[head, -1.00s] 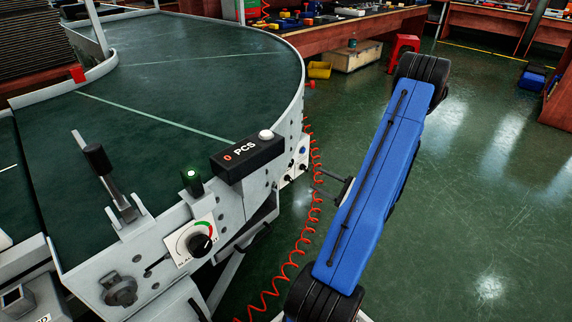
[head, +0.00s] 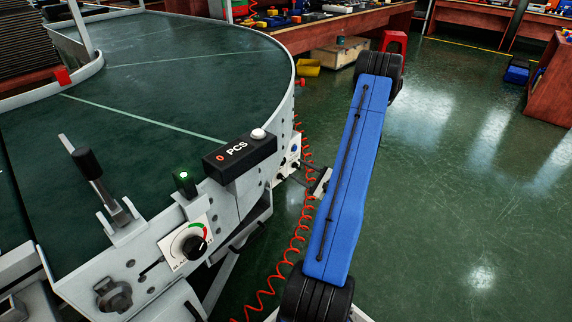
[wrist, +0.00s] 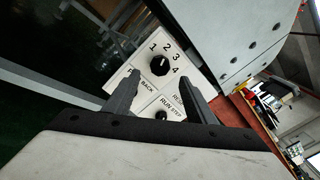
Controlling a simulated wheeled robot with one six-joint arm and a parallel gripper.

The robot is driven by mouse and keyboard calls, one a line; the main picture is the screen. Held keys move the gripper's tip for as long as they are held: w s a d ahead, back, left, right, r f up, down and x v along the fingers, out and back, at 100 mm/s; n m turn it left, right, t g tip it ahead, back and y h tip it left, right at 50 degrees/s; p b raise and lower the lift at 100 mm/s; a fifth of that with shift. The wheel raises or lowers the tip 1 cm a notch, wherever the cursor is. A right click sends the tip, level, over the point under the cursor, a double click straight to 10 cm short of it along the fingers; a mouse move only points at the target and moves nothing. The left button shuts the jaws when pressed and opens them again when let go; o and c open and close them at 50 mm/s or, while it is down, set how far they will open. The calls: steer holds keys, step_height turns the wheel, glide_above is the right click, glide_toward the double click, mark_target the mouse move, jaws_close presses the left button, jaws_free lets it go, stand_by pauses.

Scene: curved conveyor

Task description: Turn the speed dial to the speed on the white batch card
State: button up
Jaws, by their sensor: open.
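In the wrist view a black dial (wrist: 159,66) sits on a white plate with the numbers 1 to 4 around it. Its pointer seems to face the upper side, near 2 and 3, but is too small to read surely. My gripper (wrist: 155,78) is open, with its two fingers on either side of the dial's lower part in the picture. I cannot tell whether they touch it. In the head view my gripper (head: 306,172) is at the conveyor's side panel, partly hidden by my blue arm. I make out no white batch card.
Below the dial is a smaller black knob (wrist: 162,115) marked RUN, STEP. The conveyor (head: 190,80) carries a PCS counter box (head: 240,158), a green-lit button (head: 185,182) and another dial (head: 195,246) with a green-red arc. A red coiled cable (head: 297,240) hangs beside my arm. Open floor lies right.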

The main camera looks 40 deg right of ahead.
mark_target(284, 162)
steer(key=shift+w+a, duration=0.2)
steer(key=shift+w, duration=1.8)
steer(key=shift+w+a, duration=0.15)
steer(key=shift+w, duration=1.8)
steer(key=c, duration=1)
